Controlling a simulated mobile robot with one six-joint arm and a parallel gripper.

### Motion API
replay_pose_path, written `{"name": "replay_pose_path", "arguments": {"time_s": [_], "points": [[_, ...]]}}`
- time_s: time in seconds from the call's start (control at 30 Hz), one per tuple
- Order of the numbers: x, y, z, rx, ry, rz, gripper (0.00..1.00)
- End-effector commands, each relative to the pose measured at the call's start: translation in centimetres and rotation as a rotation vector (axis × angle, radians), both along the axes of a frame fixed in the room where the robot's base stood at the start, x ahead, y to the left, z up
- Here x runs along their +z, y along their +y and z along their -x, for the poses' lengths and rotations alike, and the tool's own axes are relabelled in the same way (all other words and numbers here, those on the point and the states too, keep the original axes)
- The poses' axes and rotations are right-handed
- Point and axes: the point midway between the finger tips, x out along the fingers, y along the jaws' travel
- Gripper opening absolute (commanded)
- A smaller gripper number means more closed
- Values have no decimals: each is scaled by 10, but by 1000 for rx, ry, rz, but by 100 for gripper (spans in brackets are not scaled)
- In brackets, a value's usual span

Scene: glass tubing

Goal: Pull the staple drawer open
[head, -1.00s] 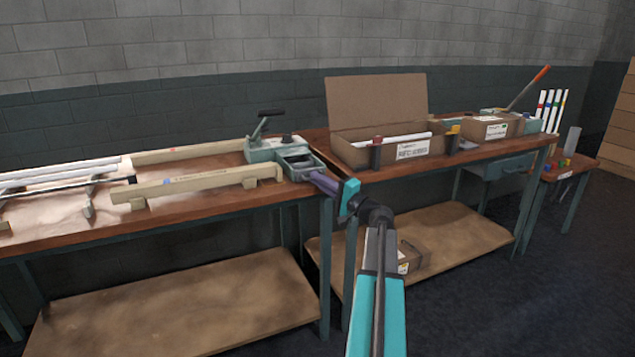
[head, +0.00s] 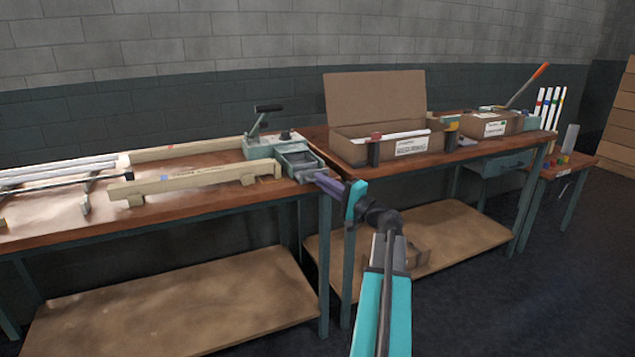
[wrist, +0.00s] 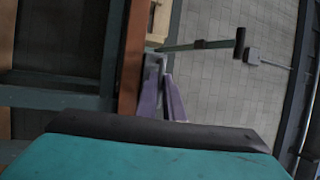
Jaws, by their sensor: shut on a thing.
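The grey-green stapling machine (head: 262,146) with a black lever stands on the left bench near its right end. Its staple drawer (head: 302,162) sticks out toward the bench's front right corner, and its dark inside shows from above. My gripper (head: 322,179), with purple fingers, is shut at the drawer's front end. The handle itself is hidden by the fingers in the head view. In the wrist view the purple fingers (wrist: 163,98) reach to a small grey part (wrist: 153,68) beside the bench edge. The machine's black-ended lever (wrist: 240,43) shows beyond.
A wooden rail (head: 195,182) and glass tubes (head: 60,172) lie on the left bench. An open cardboard box (head: 350,150) stands on the right bench (head: 470,151). My arm reaches up past the front of the benches. Dark floor (head: 560,300) is clear at the right.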

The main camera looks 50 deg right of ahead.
Motion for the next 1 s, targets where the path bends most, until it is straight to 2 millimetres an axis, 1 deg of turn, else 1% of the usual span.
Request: {"name": "replay_pose_path", "arguments": {"time_s": [0.03, 0.1, 0.43, 0.6, 0.87, 0.9, 0.93, 1.0], "points": [[-3, 4, 7, -1, 2, 2, 0], [-3, 8, 15, 0, 2, 1, 0], [-2, 21, 50, -1, 2, 1, 0], [-2, 23, 56, -1, 3, 0, 0], [-2, 22, 55, 0, 3, 0, 0], [-2, 22, 55, 0, 3, 0, 11], [-2, 22, 55, 0, 3, 0, 15], [-1, 22, 55, -1, 2, 0, 15]]}}
